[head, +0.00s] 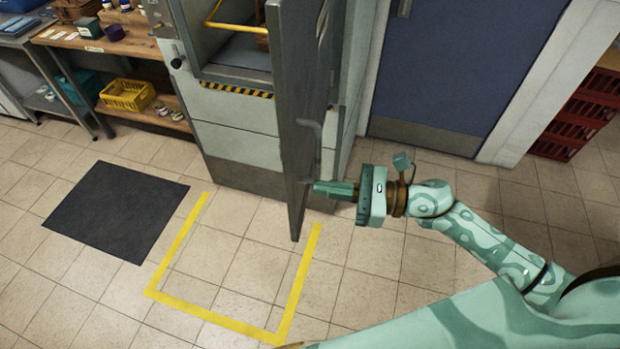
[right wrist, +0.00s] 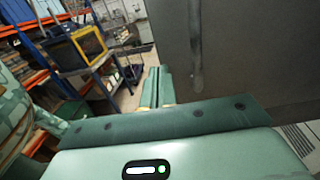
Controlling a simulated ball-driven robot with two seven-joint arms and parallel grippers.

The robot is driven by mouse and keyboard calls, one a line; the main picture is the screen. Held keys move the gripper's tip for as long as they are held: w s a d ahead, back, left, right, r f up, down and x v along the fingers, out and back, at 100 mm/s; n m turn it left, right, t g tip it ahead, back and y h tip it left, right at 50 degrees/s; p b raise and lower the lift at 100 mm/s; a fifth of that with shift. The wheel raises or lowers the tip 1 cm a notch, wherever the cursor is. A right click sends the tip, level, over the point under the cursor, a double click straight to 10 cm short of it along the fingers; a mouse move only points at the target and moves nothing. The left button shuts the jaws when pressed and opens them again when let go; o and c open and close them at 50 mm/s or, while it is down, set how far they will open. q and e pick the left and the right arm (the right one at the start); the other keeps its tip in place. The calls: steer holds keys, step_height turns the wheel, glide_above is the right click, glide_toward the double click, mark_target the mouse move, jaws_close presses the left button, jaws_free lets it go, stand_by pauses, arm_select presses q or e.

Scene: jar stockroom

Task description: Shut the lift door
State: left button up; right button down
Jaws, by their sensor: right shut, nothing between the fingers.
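The lift door (head: 290,110) is a tall grey panel standing open, swung out from the lift (head: 235,125) toward me. It has a bent bar handle (head: 313,130) on its right face. My right gripper (head: 318,187) is shut and empty, with its fingertips close to the lower right face of the door; I cannot tell whether they touch. In the right wrist view the shut fingers (right wrist: 157,88) point along the grey door panel (right wrist: 240,60), which fills the right side. My left gripper is in neither view.
A yellow floor outline (head: 215,322) lies in front of the lift, with a dark mat (head: 117,211) to its left. A wooden shelf bench (head: 110,42) holds a yellow crate (head: 127,95). A blue door (head: 455,65) and red crates (head: 580,115) stand at the right.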

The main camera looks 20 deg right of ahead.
mark_target(293, 184)
steer(key=x, duration=0.2)
steer(key=shift+a+r+p, duration=0.15)
steer(key=shift+a+p, duration=0.1)
steer(key=shift+p, duration=0.1)
steer(key=shift+w+a, duration=0.35)
steer(key=shift+a, duration=0.15)
